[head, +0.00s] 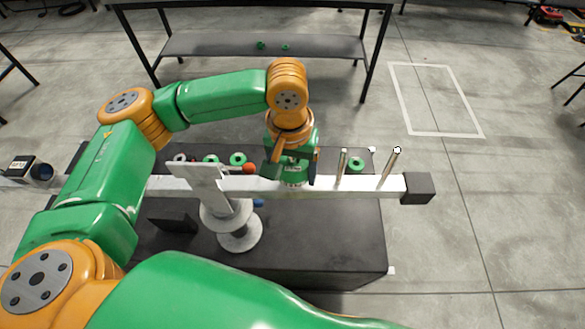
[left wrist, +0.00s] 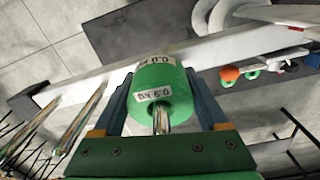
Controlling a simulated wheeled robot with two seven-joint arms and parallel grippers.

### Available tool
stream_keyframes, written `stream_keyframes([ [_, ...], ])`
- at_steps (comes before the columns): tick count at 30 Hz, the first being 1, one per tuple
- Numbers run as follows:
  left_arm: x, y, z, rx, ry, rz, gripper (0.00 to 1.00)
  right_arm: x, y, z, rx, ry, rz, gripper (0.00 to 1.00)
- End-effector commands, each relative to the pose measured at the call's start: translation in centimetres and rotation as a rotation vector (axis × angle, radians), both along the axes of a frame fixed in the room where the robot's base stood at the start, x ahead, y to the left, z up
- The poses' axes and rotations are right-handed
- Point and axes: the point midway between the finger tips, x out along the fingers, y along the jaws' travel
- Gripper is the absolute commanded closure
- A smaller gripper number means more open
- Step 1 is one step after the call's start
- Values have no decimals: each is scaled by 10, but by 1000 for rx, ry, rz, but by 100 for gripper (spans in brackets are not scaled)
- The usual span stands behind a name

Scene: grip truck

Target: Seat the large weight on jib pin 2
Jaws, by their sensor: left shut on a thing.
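The large weight (head: 293,179) is a green cylinder with white labels, at the white jib beam (head: 262,184). My left gripper (head: 291,172) points down and is shut on it. In the left wrist view the weight (left wrist: 161,82) lies between my two fingers (left wrist: 160,95), and a metal pin (left wrist: 161,120) shows in its central hole, so it is around that pin. I cannot tell whether its underside touches the beam. Two bare, slanting pins stand to the right, a nearer one (head: 342,166) and an outer one (head: 389,168). My right gripper is not in view.
A dark block (head: 418,188) caps the beam's right end. The beam stands on a grey post (head: 238,232) above a dark table (head: 330,235). Behind the beam are green rings (head: 238,159) (head: 356,164) and an orange ball (head: 249,168). Floor at the right is clear.

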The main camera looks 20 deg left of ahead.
Motion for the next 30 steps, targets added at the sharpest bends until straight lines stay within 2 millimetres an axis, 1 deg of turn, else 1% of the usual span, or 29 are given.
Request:
stream_keyframes([
  [7, 1, 0, 1, -2, -4, 1, 54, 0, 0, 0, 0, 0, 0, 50],
  [8, 1, 0, 1, -2, -4, 1, 16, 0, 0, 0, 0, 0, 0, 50],
  [9, 1, 0, 1, -2, -3, 1, 5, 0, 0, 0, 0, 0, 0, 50],
  [10, 1, 0, 1, -2, -3, 1, 0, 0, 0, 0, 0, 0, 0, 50],
  [17, 0, 0, 1, 0, -1, 0, 0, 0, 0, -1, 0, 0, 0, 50],
  [20, 1, 0, 15, -3, -4, 0, 0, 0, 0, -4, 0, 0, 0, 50],
  [25, 1, 1, 52, -2, -5, -1, 0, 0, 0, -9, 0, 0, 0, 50],
  [27, 1, 2, 62, -2, -3, 0, 0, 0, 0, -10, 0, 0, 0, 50],
  [30, 1, 2, 70, -1, -1, -1, 0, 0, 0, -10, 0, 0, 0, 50],
])
